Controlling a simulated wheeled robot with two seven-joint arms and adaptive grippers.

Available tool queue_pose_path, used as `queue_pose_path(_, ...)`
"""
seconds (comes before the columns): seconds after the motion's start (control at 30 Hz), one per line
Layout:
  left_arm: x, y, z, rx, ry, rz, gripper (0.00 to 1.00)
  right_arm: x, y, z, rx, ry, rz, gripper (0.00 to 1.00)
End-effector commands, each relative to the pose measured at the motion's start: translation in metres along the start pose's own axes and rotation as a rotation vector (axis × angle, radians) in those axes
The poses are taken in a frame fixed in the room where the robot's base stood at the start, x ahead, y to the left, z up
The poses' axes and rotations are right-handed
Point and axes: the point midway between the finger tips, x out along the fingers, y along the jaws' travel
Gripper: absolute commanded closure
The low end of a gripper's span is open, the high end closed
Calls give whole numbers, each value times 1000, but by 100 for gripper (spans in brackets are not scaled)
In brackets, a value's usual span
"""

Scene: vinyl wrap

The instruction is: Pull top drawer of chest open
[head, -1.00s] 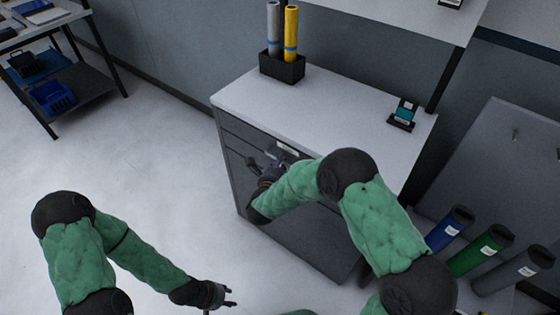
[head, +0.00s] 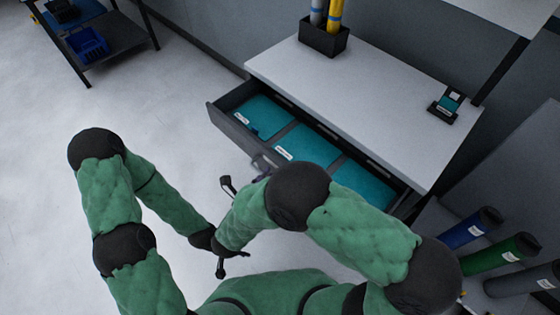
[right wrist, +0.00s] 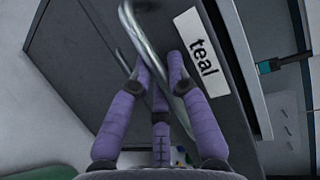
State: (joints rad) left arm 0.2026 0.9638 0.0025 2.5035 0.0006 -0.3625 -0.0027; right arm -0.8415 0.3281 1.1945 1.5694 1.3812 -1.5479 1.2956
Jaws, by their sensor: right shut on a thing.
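The chest (head: 358,88) has a white top and a dark front. Its top drawer (head: 222,117) is pulled out, showing three teal packs with white labels inside. In the right wrist view, the drawer front (right wrist: 85,55) carries a metal bar handle (right wrist: 141,38) and a "teal" label (right wrist: 202,55). My right gripper (head: 256,171) is at the drawer front. Its purple fingers (right wrist: 157,75) are closed around the handle in the right wrist view. My right forearm partly hides the front in the head view. My left gripper (head: 230,262) is open and empty, below and apart from the chest.
A black holder (head: 323,40) with grey and yellow rolls and a small stand (head: 445,103) are on the chest top. A shelf (head: 110,40) with a blue bin is at upper left. Floor on the left is clear.

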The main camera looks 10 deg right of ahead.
Motion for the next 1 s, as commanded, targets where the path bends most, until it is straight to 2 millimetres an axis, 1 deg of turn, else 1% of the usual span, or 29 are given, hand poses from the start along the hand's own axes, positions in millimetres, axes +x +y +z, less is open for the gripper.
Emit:
queue_pose_path(0.03, 0, 0, 0, 0, 0, 0, 60, -10, 2, 5, -1, -6, 0, 100)
queue_pose_path(0.1, 0, 0, 0, 0, 0, 0, 60, -19, 5, 9, -1, -5, 0, 100)
queue_pose_path(0.3, 0, 0, 0, 0, 0, 0, 60, -36, 9, 16, 0, -2, 1, 100)
queue_pose_path(0.5, 0, 0, 0, 0, 0, 0, 60, -42, 10, 18, 0, 0, 2, 100)
queue_pose_path(0.8, 0, 0, 0, 0, 0, 0, 60, -42, 10, 18, 0, 1, 2, 100)
queue_pose_path(0.83, 0, 0, 0, 0, 0, 0, 60, -42, 10, 18, 0, 1, 2, 79)
queue_pose_path(0.87, 0, 0, 0, 0, 0, 0, 60, -42, 10, 18, 0, 1, 2, 71)
queue_pose_path(0.9, 0, 0, 0, 0, 0, 0, 60, -42, 10, 18, 0, 1, 2, 59)
queue_pose_path(0.93, 0, 0, 0, 0, 0, 0, 60, -42, 10, 18, 0, 1, 2, 56)
queue_pose_path(1.0, 0, 0, 0, 0, 0, 0, 60, -42, 10, 18, 0, 1, 2, 56)
